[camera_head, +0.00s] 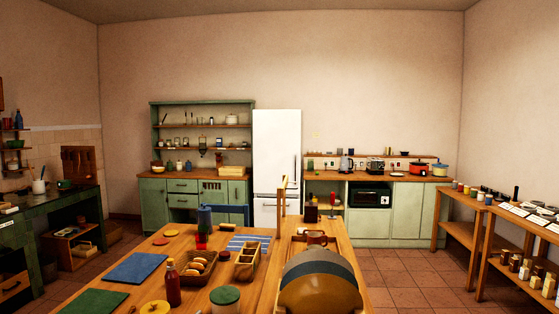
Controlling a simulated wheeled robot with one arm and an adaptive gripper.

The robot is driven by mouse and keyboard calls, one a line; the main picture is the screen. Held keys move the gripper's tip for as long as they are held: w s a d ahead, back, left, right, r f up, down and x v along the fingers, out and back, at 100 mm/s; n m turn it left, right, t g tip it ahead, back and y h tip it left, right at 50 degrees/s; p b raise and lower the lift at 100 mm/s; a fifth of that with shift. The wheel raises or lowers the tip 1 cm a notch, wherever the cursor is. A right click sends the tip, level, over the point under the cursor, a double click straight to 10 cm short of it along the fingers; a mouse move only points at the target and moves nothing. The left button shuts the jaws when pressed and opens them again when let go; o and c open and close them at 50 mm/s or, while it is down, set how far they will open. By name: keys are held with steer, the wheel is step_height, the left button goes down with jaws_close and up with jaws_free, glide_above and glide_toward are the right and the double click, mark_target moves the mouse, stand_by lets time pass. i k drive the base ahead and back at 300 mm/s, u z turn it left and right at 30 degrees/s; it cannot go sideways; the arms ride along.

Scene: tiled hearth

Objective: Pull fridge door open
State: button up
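The white fridge (277,150) stands against the back wall, between the green hutch and the counter run. Its tall upper door looks shut and flush. A seam below it sets off a lower door, partly hidden behind things on the near table. My gripper is not recognisable in this view, and nothing is seen touching the fridge.
A wooden table (190,255) laden with kitchenware fills the near middle, between the camera and fridge. A green hutch (155,200) stands left of the fridge; a green counter (365,230) stands right. Tiled floor (400,275) is open at right, before wooden side tables (459,231).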

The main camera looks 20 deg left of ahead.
mark_target(277, 134)
steer(key=z, duration=0.55)
steer(key=i, duration=3.5)
steer(key=u, duration=1.3)
steer(key=i, duration=5.4)
steer(key=u, duration=0.05)
